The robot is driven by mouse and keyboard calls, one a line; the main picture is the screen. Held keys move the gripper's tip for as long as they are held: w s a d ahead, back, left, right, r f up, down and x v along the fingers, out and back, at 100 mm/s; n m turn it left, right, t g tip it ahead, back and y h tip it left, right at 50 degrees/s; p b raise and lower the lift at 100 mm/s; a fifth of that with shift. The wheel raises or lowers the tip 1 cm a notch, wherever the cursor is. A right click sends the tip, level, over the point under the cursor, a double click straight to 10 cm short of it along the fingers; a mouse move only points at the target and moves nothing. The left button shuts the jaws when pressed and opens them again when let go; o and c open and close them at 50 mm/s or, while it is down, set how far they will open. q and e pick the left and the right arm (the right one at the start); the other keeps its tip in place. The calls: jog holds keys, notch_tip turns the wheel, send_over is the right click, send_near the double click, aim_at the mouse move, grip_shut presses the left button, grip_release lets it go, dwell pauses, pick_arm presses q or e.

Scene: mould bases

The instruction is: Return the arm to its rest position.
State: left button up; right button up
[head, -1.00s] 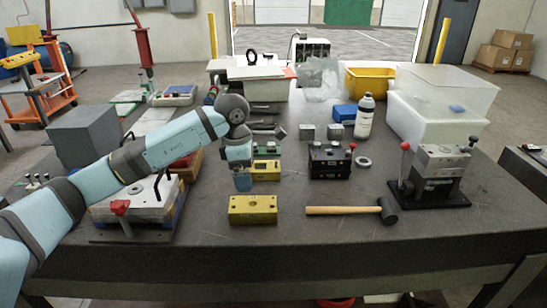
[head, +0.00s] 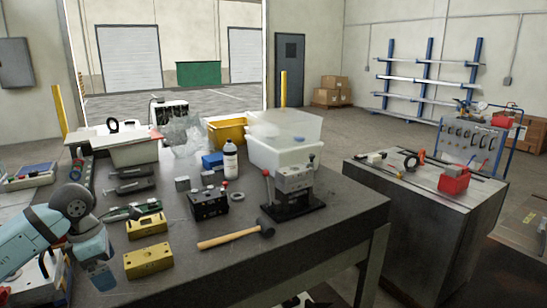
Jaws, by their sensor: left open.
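My left arm comes in from the left edge of the head view. Its gripper (head: 101,275) points down above the dark table (head: 215,275), at the left of the front yellow block (head: 148,261). The gripper is open, and I see nothing held in it. The fingertips are small in this view, and their exact height above the table is hard to tell. A second yellow block (head: 146,225) lies just behind the front one. My right gripper is not in view.
A mallet (head: 237,234), a black block (head: 208,203) and a grey press-like fixture (head: 292,187) stand on the table. A clear bin (head: 284,153), a yellow bin (head: 228,131) and a white bottle (head: 230,160) are behind. A second bench (head: 425,192) stands to the right, across a gap.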

pick_arm(q)
jog(key=s+d+f+n+t+h, duration=0.2)
jog(key=s+d+n+h, duration=0.1)
jog(key=d+n+h, duration=0.4)
jog(key=s+d+f+n+t+h, duration=0.25)
jog(key=d+h, duration=0.25)
jog(key=d, duration=0.4)
jog(key=s+d+f+n+t+h, duration=0.2)
jog(key=s+d+n+h, duration=0.3)
jog(key=d, duration=0.4)
jog(key=s+a+f+n+t+y, duration=0.25)
jog(key=f+n+t+y, duration=0.3)
jog(key=n, duration=0.65)
jog(key=s+a+f+n+t+y, duration=0.1)
jog(key=a+f+n+t+y, duration=0.25)
jog(key=f+n+y, duration=0.55)
jog(key=s+f+n+g, duration=0.6)
jog(key=s+f+n, duration=0.4)
jog(key=s, duration=0.1)
notch_tip(320, 180, up, 13)
jog(key=a+p, duration=0.1)
jog(key=p, duration=1.3)
jog(key=shift+s+a+m+t+y+p, duration=0.25)
jog(key=shift+s+m+t+y+p, duration=0.1)
jog(key=shift+s+y, duration=0.1)
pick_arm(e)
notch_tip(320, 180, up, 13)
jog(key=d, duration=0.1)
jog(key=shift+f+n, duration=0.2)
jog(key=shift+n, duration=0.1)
